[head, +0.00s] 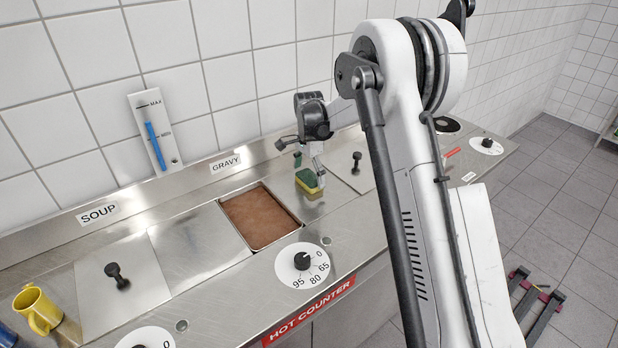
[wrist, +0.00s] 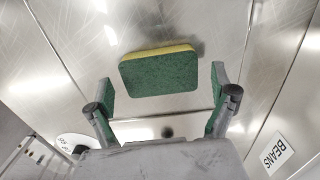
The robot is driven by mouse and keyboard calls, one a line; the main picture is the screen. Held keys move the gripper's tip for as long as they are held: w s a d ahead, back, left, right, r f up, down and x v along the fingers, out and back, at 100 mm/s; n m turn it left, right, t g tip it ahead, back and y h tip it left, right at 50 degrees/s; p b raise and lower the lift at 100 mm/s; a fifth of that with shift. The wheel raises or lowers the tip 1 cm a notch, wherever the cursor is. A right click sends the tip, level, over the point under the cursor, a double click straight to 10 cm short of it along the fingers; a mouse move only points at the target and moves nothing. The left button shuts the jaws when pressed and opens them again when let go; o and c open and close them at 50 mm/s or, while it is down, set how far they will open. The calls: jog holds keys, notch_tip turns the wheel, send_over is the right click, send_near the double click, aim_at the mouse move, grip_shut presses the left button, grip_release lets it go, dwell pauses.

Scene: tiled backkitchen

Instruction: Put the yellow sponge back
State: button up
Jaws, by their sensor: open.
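The yellow sponge (head: 308,183) has a green scouring side. It is on the steel counter just right of the gravy pan, with its green side uppermost. In the wrist view the sponge (wrist: 158,75) shows mostly its green face, with a thin yellow edge along the top. My gripper (head: 310,160) is at the sponge in the head view, partly hiding it. In the wrist view my gripper (wrist: 162,82) is open, one finger to each side of the sponge, with visible gaps on both sides. Contact with the sponge is not visible.
The gravy pan (head: 262,217) is open and filled with brown. Lids with black knobs (head: 116,276) cover other wells. A yellow mug (head: 38,310) stands at the far left. A level gauge (head: 155,132) leans at the tiled wall. A BEANS label (wrist: 274,152) shows in the wrist view.

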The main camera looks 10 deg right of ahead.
aim_at(309, 177)
notch_tip(309, 177, up, 10)
jog(key=s+r+n+t, duration=0.2)
jog(key=s+r+n, duration=0.1)
jog(key=s+r, duration=0.65)
jog(key=s+r+n+t, duration=0.1)
jog(key=s+r+n, duration=0.35)
jog(key=s, duration=0.75)
jog(key=s+f+n+t, duration=0.2)
jog(key=s+n, duration=0.1)
jog(key=s, duration=0.7)
jog(key=s+f+n+t, duration=0.2)
jog(key=s+f+n, duration=0.1)
jog(key=s, duration=0.7)
jog(key=shift+s, duration=0.4)
jog(key=shift+b, duration=0.3)
